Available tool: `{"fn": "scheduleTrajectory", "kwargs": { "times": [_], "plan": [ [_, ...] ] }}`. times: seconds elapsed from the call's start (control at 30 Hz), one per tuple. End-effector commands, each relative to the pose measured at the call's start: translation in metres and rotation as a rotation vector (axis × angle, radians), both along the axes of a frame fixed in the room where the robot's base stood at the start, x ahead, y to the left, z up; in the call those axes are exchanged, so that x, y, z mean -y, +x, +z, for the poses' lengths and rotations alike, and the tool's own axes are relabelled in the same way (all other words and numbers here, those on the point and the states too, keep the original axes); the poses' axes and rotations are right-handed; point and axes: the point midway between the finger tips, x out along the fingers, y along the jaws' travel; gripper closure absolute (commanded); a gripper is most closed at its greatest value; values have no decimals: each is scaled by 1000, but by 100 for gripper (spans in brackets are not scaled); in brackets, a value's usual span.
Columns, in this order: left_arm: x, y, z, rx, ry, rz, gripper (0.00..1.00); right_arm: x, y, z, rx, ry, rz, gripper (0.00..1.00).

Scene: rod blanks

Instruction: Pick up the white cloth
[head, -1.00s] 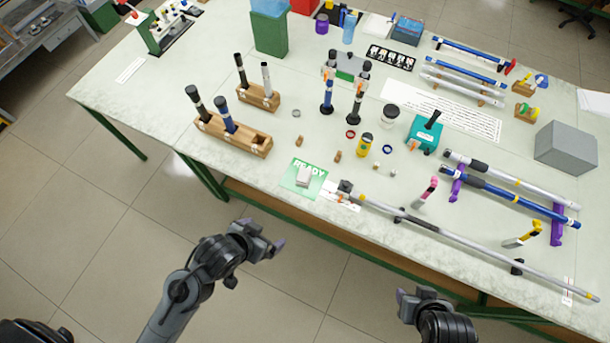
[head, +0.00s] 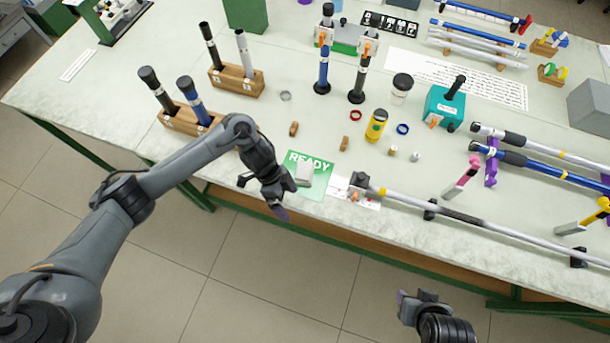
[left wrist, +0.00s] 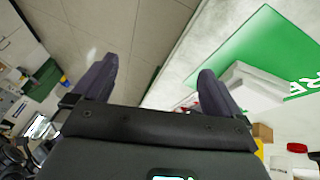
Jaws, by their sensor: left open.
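The white cloth (head: 304,174) looks like a small folded, pale block. It lies on the green READY mat (head: 322,178) near the table's front edge. My left gripper (head: 284,200) is just left of the cloth and in front of it, by the table edge. It is open and empty. In the left wrist view the cloth (left wrist: 252,88) is beyond the right finger of the left gripper (left wrist: 157,70), partly hidden by that finger and not between the fingers. My right gripper (head: 414,296) is in front of the table, far from the cloth; its jaw opening is unclear.
A long grey rod (head: 478,220) lies along the front edge, its end near the mat. Wooden blocks (head: 237,82) with upright rods stand behind my left arm. A yellow bottle (head: 376,126) and small rings are behind the mat. Floor is free before the table.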

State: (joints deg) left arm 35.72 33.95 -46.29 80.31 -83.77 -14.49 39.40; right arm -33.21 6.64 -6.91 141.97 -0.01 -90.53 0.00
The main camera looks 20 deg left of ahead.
Motion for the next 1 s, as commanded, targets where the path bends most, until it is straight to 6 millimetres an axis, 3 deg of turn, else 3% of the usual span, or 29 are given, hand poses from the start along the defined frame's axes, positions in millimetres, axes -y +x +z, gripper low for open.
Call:
{"fn": "scheduleTrajectory", "kwargs": {
  "times": [0.03, 0.1, 0.3, 0.47, 0.8, 1.0],
  "plan": [
    [-16, 28, -4, 50, 30, 10, 0, 0, 0, -23, 0, 0, 0, 57],
    [-29, 56, 8, 107, 55, 18, 0, 0, 0, -35, 0, 0, 0, 57],
    [-44, 106, 44, 228, 77, 32, 0, 1, 0, -53, 2, -4, 2, 57],
    [-40, 118, 50, 259, 75, 33, 0, 2, 0, -58, 2, -9, 6, 57],
    [-24, 121, 13, 259, 75, 33, 0, 2, 0, -65, 3, -8, 5, 57],
    [-20, 122, 3, 260, 76, 33, 0, 1, 0, -66, 3, -4, 2, 57]
  ]
}}
